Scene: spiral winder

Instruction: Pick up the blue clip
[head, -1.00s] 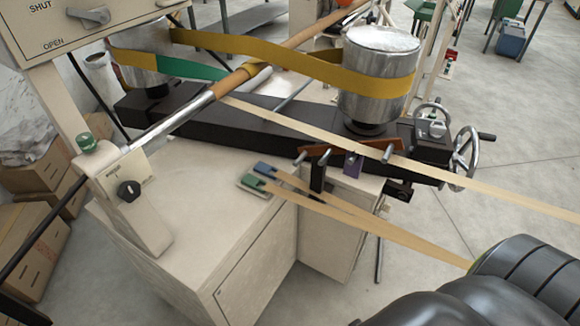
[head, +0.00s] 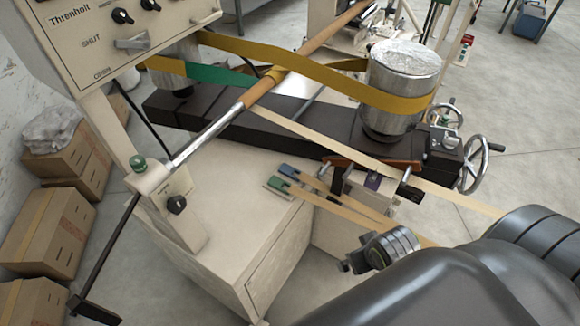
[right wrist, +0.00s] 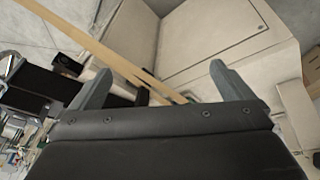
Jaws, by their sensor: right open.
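The blue clip (head: 287,172) lies near the right edge of the cream cabinet top, on the end of a tan strip, in the head view. A green clip (head: 277,186) on a second tan strip lies just in front of it. My right gripper (head: 353,264) is small and partly hidden by my wrist, below and right of the clips and apart from them. In the right wrist view my right gripper (right wrist: 161,84) shows its two fingers spread wide with no clip between them. I cannot make out the blue clip there. My left gripper is out of view.
Tan strips (head: 345,204) run from the clips toward my right arm. A metal drum (head: 395,85) with a yellow band stands behind, beside a handwheel (head: 474,172). A slanted rod (head: 205,138) crosses above the cabinet top (head: 225,190). Cardboard boxes (head: 45,230) stand at the left.

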